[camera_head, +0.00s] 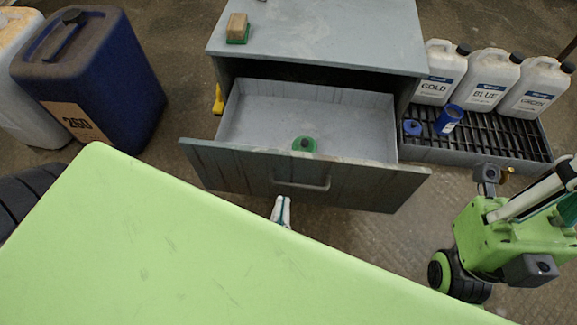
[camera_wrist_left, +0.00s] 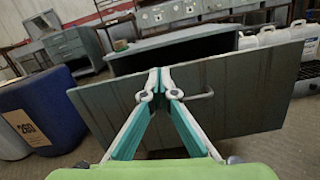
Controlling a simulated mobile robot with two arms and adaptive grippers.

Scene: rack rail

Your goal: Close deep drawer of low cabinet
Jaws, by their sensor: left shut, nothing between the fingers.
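The low cabinet (camera_head: 320,40) is grey, and its deep drawer (camera_head: 245,115) is pulled far out. The drawer front (camera_head: 230,172) carries a bar handle (camera_head: 302,187), which also shows in the left wrist view (camera_wrist_left: 200,96). A green round object with a dark centre (camera_head: 303,145) lies inside the drawer. My left gripper (camera_head: 283,203) is shut and empty, its fingertips at the drawer front, left of the handle. I cannot tell whether they touch. In the left wrist view the fingertips (camera_wrist_left: 160,76) overlap the front. My right gripper (camera_head: 540,192) is at the right edge, its fingertips cut off.
A blue canister (camera_head: 125,85) and a white one (camera_head: 25,100) stand left of the cabinet. A black grated tray (camera_head: 505,140) with white jugs (camera_head: 490,80) and a blue can (camera_head: 449,119) stands close on the right. A sponge-like block (camera_head: 237,27) lies on the cabinet top.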

